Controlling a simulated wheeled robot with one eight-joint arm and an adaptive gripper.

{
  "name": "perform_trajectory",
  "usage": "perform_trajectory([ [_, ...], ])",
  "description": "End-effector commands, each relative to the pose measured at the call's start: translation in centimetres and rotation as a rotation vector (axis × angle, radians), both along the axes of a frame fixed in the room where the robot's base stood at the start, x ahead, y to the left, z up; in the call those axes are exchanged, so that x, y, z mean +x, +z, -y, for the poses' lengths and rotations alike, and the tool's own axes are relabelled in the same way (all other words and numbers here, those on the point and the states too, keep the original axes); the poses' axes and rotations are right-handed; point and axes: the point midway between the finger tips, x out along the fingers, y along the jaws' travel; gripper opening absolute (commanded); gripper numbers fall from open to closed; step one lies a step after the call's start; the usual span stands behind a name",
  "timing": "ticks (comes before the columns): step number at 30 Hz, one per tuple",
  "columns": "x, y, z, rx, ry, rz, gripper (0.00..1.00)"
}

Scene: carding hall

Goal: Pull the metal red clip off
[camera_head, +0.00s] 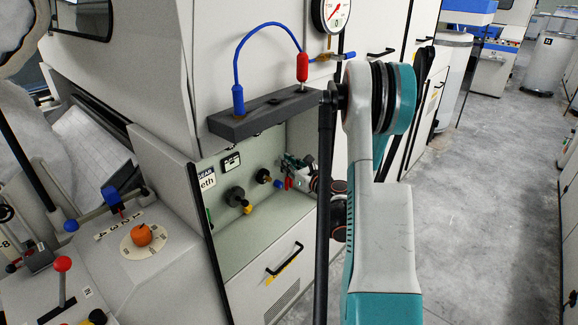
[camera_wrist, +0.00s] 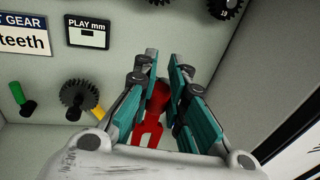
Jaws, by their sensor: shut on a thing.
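My gripper (camera_wrist: 163,65) is shut on a red clip (camera_wrist: 157,108) with a forked end in the wrist view. The clip lies between the two teal fingers, and its lower part runs down toward the wrist. In the head view my gripper (camera_head: 297,168) is at the right side of the recessed panel, partly hidden by my arm. A small red piece shows below it there; I cannot tell whether it is the same clip. Whether the clip still touches anything behind the fingers is hidden.
The recessed panel (camera_head: 229,222) holds gear wheels, including one with a yellow handle (camera_wrist: 85,98). Above it, a grey bar (camera_head: 256,118) carries a blue cable with a blue plug (camera_head: 238,100) and a red plug (camera_head: 302,67). Open floor (camera_head: 475,190) lies right.

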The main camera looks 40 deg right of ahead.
Motion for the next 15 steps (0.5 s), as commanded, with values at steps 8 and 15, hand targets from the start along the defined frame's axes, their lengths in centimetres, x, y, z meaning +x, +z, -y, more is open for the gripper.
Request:
perform_trajectory([
  [8,1.0,0.3,0.1,0.0,0.0,0.0,0.0],
  [15,1.8,0.5,0.2,0.0,0.0,0.0,0.0],
])
